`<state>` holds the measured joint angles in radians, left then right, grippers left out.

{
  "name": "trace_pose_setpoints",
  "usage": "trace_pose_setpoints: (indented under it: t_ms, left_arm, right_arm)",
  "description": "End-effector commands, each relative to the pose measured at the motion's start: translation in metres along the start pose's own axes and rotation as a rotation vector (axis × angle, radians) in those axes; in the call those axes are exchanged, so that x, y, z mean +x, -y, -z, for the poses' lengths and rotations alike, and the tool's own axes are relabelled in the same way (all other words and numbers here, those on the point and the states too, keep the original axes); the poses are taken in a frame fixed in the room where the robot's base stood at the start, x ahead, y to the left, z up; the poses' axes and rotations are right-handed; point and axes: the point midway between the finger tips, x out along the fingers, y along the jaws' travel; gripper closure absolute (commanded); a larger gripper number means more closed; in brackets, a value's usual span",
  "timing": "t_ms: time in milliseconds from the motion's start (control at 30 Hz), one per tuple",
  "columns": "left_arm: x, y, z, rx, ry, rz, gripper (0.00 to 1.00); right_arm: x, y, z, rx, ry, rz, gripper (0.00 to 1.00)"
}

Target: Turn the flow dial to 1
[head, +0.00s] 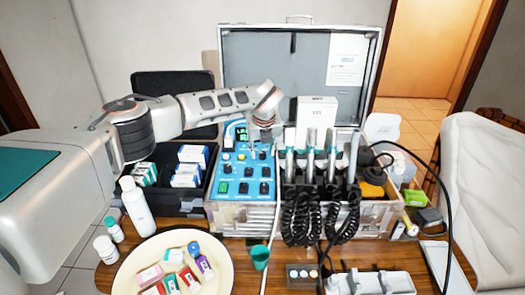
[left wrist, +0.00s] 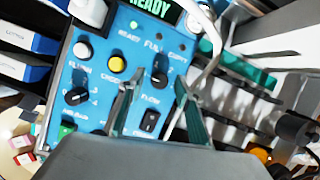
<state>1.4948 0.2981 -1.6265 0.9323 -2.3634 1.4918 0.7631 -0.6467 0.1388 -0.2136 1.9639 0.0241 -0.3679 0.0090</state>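The blue control panel (head: 238,177) of the dental unit sits at the left of the open case, with several knobs and buttons. My left gripper (head: 268,135) is above the panel's upper right part. In the left wrist view my left gripper (left wrist: 157,80) is open, its two fingers apart. A dark dial (left wrist: 160,76), with the label FLOW just below it, shows between the fingertips. I cannot tell whether the fingers touch it, or what number it points to. Another black dial (left wrist: 77,96) is to its left. The right gripper is not in view.
The lit display (left wrist: 150,12) reads READY. Several handpieces (head: 310,160) with coiled black cords stand right of the panel. A white bottle (head: 137,205), a round tray (head: 140,262) of small boxes and a green cup (head: 260,257) are in front.

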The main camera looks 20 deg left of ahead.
Motion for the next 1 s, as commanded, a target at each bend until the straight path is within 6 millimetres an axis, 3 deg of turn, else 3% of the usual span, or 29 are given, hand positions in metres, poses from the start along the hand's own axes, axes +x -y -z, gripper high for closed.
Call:
trace_pose_setpoints:
  t_ms: [200,333,767,1000]
  left_arm:
    - [0.0001,0.0000,-0.0003,0.000,0.001,0.000,0.66]
    - [0.0000,0.0000,-0.0004,0.000,0.001,0.000,0.99]
    - [-0.0004,-0.0008,-0.0014,0.043,0.000,0.016,1.00]
    - [-0.0010,-0.0017,-0.0020,0.180,-0.006,0.066,1.00]
  right_arm:
    - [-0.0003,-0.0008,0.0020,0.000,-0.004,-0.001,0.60]
    - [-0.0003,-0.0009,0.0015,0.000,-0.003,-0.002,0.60]
    - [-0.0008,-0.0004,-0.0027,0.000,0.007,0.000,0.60]
    - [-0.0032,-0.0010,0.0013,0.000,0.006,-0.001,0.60]
